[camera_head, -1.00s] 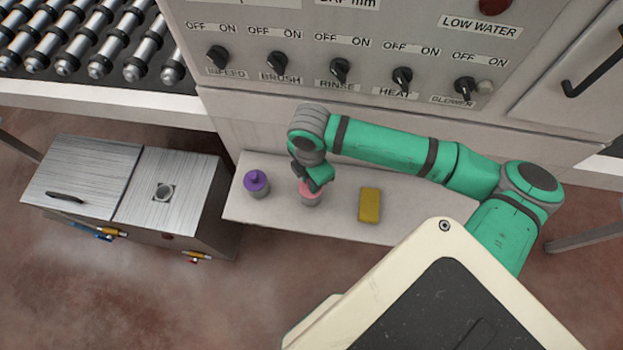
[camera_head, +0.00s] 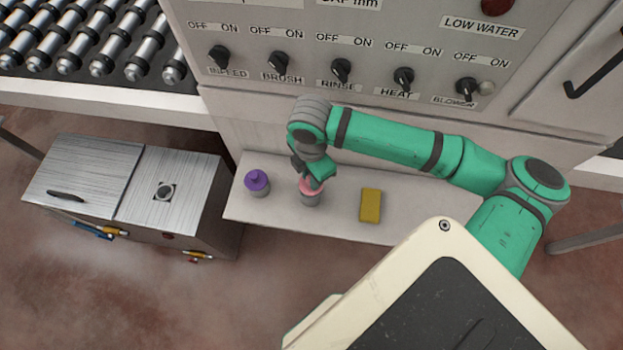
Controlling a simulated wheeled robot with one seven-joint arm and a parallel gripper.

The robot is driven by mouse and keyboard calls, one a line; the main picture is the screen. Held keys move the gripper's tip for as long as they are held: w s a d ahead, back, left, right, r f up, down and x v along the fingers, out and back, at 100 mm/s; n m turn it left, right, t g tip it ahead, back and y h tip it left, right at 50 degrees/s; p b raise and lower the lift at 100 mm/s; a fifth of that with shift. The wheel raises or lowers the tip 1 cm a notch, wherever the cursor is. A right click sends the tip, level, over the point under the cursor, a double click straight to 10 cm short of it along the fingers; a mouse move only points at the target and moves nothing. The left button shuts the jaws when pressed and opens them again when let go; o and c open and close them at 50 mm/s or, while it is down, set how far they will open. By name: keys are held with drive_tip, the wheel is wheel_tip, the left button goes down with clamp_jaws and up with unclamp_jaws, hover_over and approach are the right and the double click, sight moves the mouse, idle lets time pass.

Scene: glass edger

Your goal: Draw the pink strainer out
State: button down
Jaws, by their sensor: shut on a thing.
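The pink strainer (camera_head: 307,187) is a small pink-topped piece with a grey cup-like body (camera_head: 309,199) below it, on the pale shelf (camera_head: 275,216) under the machine panel. My gripper (camera_head: 312,181) reaches down over it from above and is shut on its pink top. The fingers cover part of the pink top. I cannot tell whether the strainer is raised out of the grey body.
A purple-topped strainer (camera_head: 256,181) stands to the left on the shelf, and a yellow block (camera_head: 371,205) lies to the right. A metal tank (camera_head: 165,190) with a lid and a small square opening stands left of the shelf. The control panel (camera_head: 350,45) rises behind.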

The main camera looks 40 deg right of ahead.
drive_tip(key=shift+r, duration=2.6)
drive_tip(key=shift+r, duration=0.1)
drive_tip(key=shift+r, duration=1.9)
